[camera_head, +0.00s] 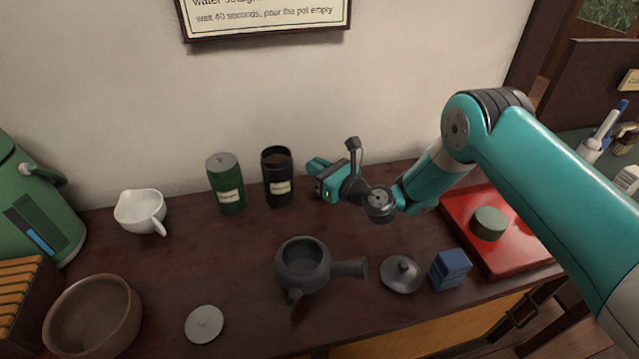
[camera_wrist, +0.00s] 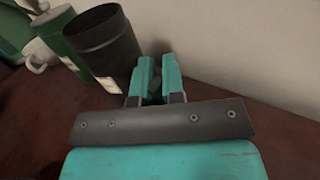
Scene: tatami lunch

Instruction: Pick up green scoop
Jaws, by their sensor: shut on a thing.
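My gripper (camera_head: 317,171) is low over the dark counter, just right of the open black canister (camera_head: 278,190). In the wrist view its teal fingers (camera_wrist: 157,72) are shut on a small dark green piece (camera_wrist: 155,93), which looks like the green scoop. Most of it is hidden between the fingers, and I cannot make it out in the head view. The black canister (camera_wrist: 103,47) stands upright to the left of the fingers in the wrist view. I cannot tell whether the scoop touches the counter.
A lidded green canister (camera_head: 227,192) stands left of the black one. A dark teapot (camera_head: 303,268), its lid (camera_head: 401,276) and a blue box (camera_head: 450,268) are in front. A red tray (camera_head: 505,262) is at right. A white pitcher (camera_head: 138,210) and brown bowl (camera_head: 92,318) are at left.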

